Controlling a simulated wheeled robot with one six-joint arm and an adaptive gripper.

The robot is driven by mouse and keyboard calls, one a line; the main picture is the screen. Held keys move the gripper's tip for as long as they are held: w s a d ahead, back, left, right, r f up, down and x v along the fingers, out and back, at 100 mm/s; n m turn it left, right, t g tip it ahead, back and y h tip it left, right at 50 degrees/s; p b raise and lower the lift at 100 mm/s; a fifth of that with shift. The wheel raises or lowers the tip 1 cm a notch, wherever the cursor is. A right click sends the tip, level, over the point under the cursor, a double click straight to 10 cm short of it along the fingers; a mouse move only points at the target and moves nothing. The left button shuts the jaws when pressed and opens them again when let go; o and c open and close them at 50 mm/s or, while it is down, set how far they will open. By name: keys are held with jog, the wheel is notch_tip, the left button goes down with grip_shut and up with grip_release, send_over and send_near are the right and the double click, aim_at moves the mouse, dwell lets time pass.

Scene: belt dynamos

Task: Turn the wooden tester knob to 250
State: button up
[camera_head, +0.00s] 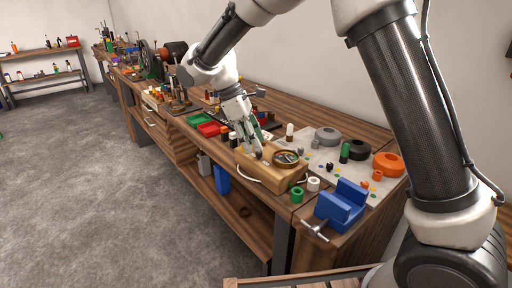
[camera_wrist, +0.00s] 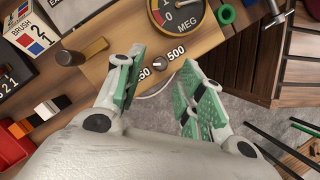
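The wooden tester is a light wood box (camera_head: 265,178) on the bench, with a round MEG gauge (camera_head: 286,158) on top. In the wrist view the gauge (camera_wrist: 180,12) is cut by the top edge. In the head view my gripper (camera_head: 254,148) is over the tester, hiding the knob.
A blue vise (camera_head: 341,205) and green ring (camera_head: 297,194) are near the bench's front right. Red (camera_head: 208,129) and green trays lie to the left. A pale board with orange and black discs is behind.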

jog(key=s+v, duration=0.1)
jog(key=v, duration=0.8)
jog(key=shift+w, duration=0.45)
notch_tip(320, 180, down, 4)
jog(key=s+d+m+y, duration=0.1)
jog(key=s+d+m, duration=0.1)
jog(key=s+m, duration=0.1)
jog(key=s+d+r+m+t+y, duration=0.1)
jog(key=s+d+r+m+t, duration=0.1)
jog(key=s+d+m, duration=0.2)
jog(key=s+d+r+m+t+y, duration=0.1)
jog(key=s+d+m, duration=0.3)
jog(key=s+d, duration=0.6)
jog(key=s+d+r+m+t+y, duration=0.1)
jog(key=s+d+r+m, duration=0.3)
jog(key=d, duration=1.4)
jog(key=s+t, duration=0.1)
jog(key=s, duration=0.2)
jog(key=shift+s+d+t, duration=0.2)
jog(key=shift+s+t, duration=0.1)
jog(key=shift+s, duration=0.1)
